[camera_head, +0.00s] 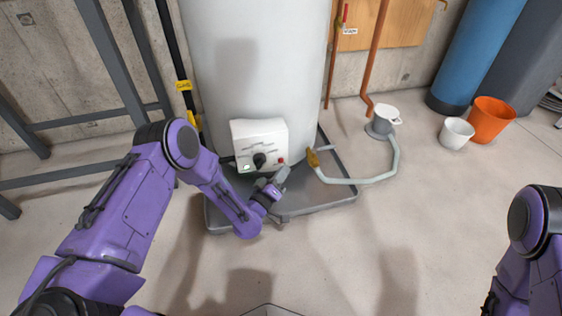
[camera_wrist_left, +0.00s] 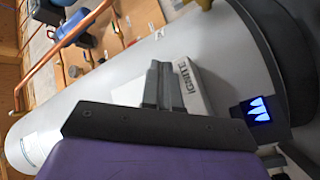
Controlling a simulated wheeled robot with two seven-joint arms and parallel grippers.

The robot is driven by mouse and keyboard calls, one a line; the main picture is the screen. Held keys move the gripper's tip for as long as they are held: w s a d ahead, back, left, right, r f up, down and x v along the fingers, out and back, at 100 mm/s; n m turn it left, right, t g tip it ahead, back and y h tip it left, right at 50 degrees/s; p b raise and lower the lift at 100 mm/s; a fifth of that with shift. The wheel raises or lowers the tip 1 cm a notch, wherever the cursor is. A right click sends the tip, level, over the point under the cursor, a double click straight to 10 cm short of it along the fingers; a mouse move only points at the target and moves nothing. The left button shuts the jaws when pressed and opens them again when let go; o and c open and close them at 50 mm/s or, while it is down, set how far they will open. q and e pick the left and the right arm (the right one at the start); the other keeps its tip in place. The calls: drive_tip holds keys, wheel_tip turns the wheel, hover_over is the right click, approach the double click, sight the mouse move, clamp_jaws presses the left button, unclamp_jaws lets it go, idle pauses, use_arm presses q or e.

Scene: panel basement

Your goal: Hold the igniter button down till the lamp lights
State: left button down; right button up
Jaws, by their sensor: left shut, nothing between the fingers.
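The white control box (camera_head: 258,141) sits low on the front of the pale tank (camera_head: 255,60). It has a black knob (camera_head: 259,159), a red button (camera_head: 281,161) at its right and a small pale greenish window (camera_head: 246,168) at lower left. My left gripper (camera_head: 279,177) is shut and empty, its tips just below the red button; touching or apart I cannot tell. In the left wrist view the shut fingers (camera_wrist_left: 157,82) lie beside a white face (camera_wrist_left: 187,90) marked IGNITE. The button is hidden there. A dark window (camera_wrist_left: 257,110) shows lit blue flame shapes.
The tank stands in a grey tray (camera_head: 335,199). A yellow-handled valve (camera_head: 313,158) and grey hose (camera_head: 372,179) lie right of the box. A white bucket (camera_head: 456,133) and an orange bucket (camera_head: 490,119) stand farther right. The front floor is mostly clear.

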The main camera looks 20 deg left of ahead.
use_arm(q)
drive_tip(key=s+d, duration=0.1)
drive_tip(key=s+p, duration=0.1)
drive_tip(key=s+d, duration=0.1)
drive_tip(key=s, duration=0.1)
drive_tip(key=shift+d, duration=0.35)
